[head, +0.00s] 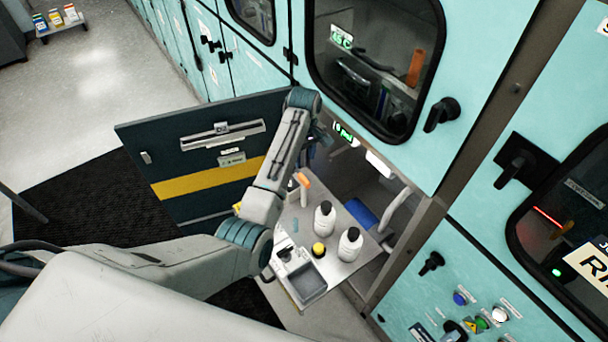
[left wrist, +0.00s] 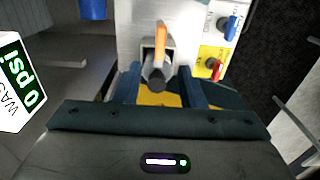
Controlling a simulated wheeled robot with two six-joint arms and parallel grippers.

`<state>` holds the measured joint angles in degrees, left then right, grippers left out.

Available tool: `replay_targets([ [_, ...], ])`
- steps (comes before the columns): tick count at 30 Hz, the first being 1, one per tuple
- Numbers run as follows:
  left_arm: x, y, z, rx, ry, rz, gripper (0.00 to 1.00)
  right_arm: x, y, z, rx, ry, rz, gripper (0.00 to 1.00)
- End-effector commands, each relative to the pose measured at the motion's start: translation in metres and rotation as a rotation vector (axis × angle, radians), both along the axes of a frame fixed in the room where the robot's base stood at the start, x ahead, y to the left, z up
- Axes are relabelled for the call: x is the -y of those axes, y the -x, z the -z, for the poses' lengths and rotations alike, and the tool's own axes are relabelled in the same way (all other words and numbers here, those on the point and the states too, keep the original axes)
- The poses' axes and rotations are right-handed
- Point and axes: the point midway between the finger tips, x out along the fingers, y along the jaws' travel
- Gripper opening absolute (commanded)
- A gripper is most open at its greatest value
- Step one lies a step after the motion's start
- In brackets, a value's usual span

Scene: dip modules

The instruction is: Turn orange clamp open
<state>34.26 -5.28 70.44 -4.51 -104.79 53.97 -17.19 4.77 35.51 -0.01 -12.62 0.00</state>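The orange clamp handle (left wrist: 161,40) stands upright in the left wrist view, on a grey-white fixture with a dark round end (left wrist: 156,79) below it. In the head view an orange handle (head: 303,180) shows on the equipment in the open lower cabinet, just beside my left arm. My left gripper (left wrist: 162,76) has its two blue fingers apart, either side of the dark end and just below the orange handle. Nothing is seen gripped, and contact cannot be told. In the head view the arm hides most of this gripper. My right gripper is not in view.
The dark cabinet door (head: 200,150) hangs open at left. A blue knob (left wrist: 232,27) and red knob (left wrist: 215,68) sit right of the clamp; a display (left wrist: 20,85) reads 0 psi.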

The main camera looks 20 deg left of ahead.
Motion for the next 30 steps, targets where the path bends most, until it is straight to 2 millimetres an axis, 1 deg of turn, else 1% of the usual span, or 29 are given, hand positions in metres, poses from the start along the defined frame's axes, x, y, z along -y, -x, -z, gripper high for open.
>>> replay_targets([
  [1, 0.000, 0.002, 0.006, -0.006, -0.001, 0.000, 0.36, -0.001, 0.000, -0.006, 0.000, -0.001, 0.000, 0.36],
  [3, 0.000, 0.002, 0.019, -0.006, -0.001, 0.000, 0.36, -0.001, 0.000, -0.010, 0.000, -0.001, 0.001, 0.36],
  [9, 0.000, 0.002, 0.058, -0.005, 0.000, 0.001, 0.36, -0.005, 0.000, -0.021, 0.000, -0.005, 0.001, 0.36],
  [12, 0.000, 0.002, 0.074, -0.003, 0.000, 0.001, 0.36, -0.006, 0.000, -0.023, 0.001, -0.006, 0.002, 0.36],
  [15, 0.000, 0.001, 0.085, -0.002, 0.000, 0.001, 0.36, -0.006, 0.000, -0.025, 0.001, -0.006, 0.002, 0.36],
  [21, 0.000, 0.001, 0.094, 0.000, 0.000, 0.002, 0.36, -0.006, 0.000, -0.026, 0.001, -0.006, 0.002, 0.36],
  [28, -0.001, 0.001, 0.095, 0.000, 0.000, 0.002, 0.36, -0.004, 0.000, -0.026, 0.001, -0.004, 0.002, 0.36],
  [30, -0.001, 0.001, 0.095, 0.000, 0.000, 0.002, 0.23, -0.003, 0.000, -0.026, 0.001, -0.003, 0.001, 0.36],
])
